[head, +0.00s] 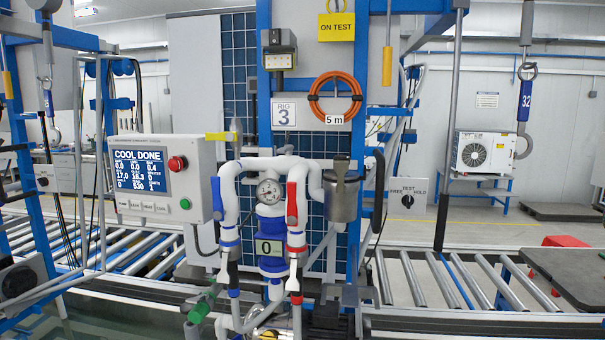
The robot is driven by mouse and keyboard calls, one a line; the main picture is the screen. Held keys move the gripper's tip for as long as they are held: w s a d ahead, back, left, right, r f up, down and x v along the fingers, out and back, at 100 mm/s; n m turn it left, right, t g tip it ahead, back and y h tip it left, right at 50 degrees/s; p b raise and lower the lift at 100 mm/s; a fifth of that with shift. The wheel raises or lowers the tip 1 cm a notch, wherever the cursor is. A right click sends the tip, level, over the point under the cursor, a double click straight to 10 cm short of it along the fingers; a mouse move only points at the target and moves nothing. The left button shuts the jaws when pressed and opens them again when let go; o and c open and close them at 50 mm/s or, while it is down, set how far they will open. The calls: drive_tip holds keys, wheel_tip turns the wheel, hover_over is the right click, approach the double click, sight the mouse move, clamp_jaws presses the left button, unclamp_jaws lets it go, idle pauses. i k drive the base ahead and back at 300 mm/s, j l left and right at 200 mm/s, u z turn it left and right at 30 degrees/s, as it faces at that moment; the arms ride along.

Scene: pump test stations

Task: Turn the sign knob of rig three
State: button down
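A yellow "ON TEST" sign (336,27) hangs high on the rig's blue frame. My gripper is not in view.
White pipes with a gauge (268,191) and red and blue handles stand in front of the rig. A screen box (160,177) reading "COOL DONE" is at its left. A roller conveyor (450,281) runs across. A dark tabletop (565,278) is at the right.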

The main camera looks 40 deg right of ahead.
sight(407, 200)
drive_tip(key=z, duration=1.9)
